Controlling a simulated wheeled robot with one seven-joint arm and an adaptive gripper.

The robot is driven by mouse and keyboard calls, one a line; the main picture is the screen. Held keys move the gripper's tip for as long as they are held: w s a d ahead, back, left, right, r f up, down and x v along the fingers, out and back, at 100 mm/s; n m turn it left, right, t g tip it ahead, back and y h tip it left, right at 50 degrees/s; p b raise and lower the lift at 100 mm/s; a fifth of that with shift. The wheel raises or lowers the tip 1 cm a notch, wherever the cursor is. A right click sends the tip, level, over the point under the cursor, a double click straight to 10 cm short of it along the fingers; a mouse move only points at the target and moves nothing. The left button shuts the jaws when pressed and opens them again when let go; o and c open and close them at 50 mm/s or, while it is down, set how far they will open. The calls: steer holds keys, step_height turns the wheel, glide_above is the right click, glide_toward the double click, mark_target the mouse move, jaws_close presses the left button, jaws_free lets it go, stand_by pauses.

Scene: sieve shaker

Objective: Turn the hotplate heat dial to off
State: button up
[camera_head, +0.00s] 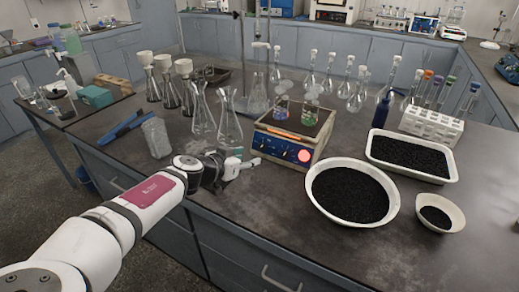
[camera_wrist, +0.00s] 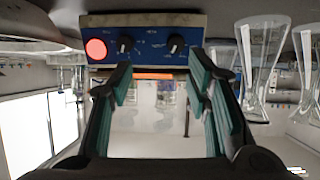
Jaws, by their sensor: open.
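The hotplate (camera_head: 262,130) stands on the dark bench with a blue front panel and a lit red light (camera_head: 304,156). Two flasks, one with blue and one with green liquid, stand on its top. In the wrist view, which looks upside down, the blue panel (camera_wrist: 150,42) shows two black dials, a left one (camera_wrist: 124,44) and a right one (camera_wrist: 175,43), with the red light at the left. The labels are too small to read, so I cannot tell which is the heat dial. My gripper (camera_wrist: 160,78) is open and empty, its fingers facing the panel, apart from the dials. My gripper (camera_head: 242,167) is left of the panel in the head view.
Empty glass flasks (camera_head: 229,125) stand left of the hotplate, near my arm. A white bowl of black grains (camera_head: 312,193) sits close on its right, with a white tray (camera_head: 452,178) behind. A clear container (camera_head: 156,138) stands at the left. The bench's front strip is mostly clear.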

mark_target(261, 148)
steer(key=shift+t, duration=0.5)
steer(key=x, duration=0.4)
steer(key=a+x, duration=0.1)
steer(key=x, duration=0.3)
steer(key=w+a+x, duration=0.1)
steer(key=x, duration=0.3)
steer(key=shift+w+d+f, duration=0.25)
steer(key=shift+w+f, duration=0.05)
steer(key=shift+w, duration=0.05)
jaws_close()
